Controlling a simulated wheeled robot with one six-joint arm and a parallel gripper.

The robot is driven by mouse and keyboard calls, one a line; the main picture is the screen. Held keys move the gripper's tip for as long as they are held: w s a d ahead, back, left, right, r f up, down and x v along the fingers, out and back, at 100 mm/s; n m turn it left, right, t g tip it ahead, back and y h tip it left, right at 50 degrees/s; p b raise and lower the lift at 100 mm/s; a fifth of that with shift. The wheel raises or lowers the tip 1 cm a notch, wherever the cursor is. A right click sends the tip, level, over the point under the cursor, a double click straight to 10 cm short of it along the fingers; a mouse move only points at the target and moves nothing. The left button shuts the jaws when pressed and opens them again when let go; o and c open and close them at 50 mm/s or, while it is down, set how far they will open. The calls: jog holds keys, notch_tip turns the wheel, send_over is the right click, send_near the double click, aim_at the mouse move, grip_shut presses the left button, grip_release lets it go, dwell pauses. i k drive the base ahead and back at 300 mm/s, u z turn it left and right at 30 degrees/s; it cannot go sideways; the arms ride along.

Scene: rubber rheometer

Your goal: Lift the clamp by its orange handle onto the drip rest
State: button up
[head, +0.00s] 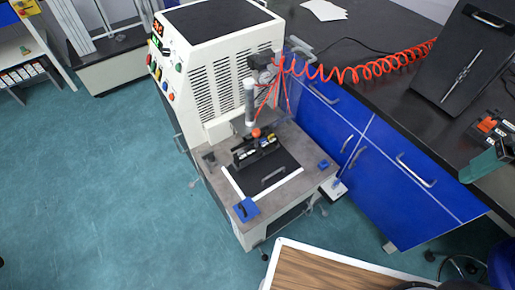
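The clamp (258,151) looks like a dark, ribbed block in the head view. It sits on the grey work surface in front of the white machine. A round orange knob (256,132), seemingly its handle, shows at its top, just below a grey vertical cylinder. A black flat plate with a metal handle (272,175) lies directly in front of the clamp, edged by white strips. I cannot pick out the drip rest with certainty. My gripper is not in view.
The white machine (222,75) rises behind the work surface (225,180). A blue block (245,209) sits at its front left corner. A coiled orange hose (375,66) spans to the black counter on the right. A wood-topped table (320,270) stands in front.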

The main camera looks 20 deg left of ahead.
aim_at(252, 150)
jog(key=z, duration=2.45)
jog(key=k, duration=1.65)
jog(key=u, duration=2.4)
